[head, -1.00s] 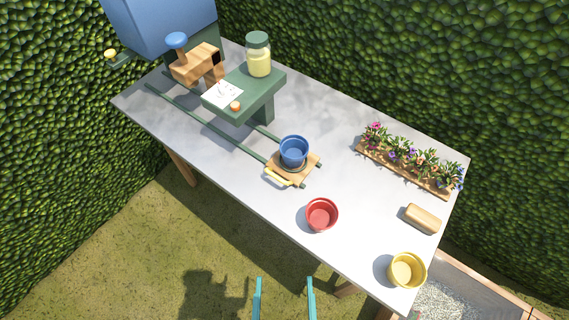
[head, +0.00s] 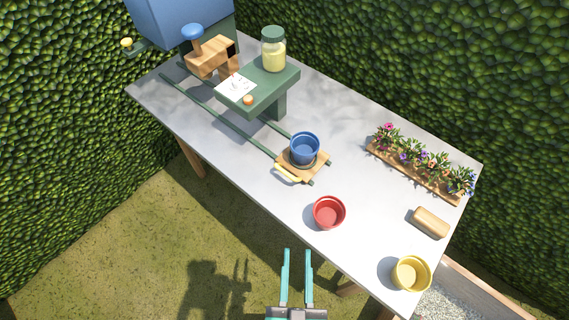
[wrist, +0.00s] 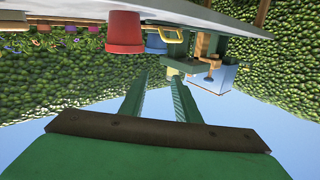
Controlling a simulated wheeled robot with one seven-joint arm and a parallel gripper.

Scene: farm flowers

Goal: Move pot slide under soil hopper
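The pot slide (head: 314,173) is a small wooden carriage with a yellow handle (head: 287,173). It sits at the near right end of two green rails (head: 219,114) on the table. A blue pot (head: 305,147) stands upright on it. The blue soil hopper (head: 185,20) is at the far left end of the table, above the rails' far end. My gripper (head: 297,254) is open and empty, off the table's near edge, below the red pot and apart from the slide. The wrist view shows its two fingers (wrist: 157,92) spread, with the yellow handle (wrist: 165,35) beyond.
A red pot (head: 329,212) stands near the front edge, between my gripper and the slide. A yellow pot (head: 411,273), a wooden block (head: 430,223) and a flower tray (head: 412,172) are to the right. A green stand (head: 268,92) with a jar (head: 273,49) rises beside the rails.

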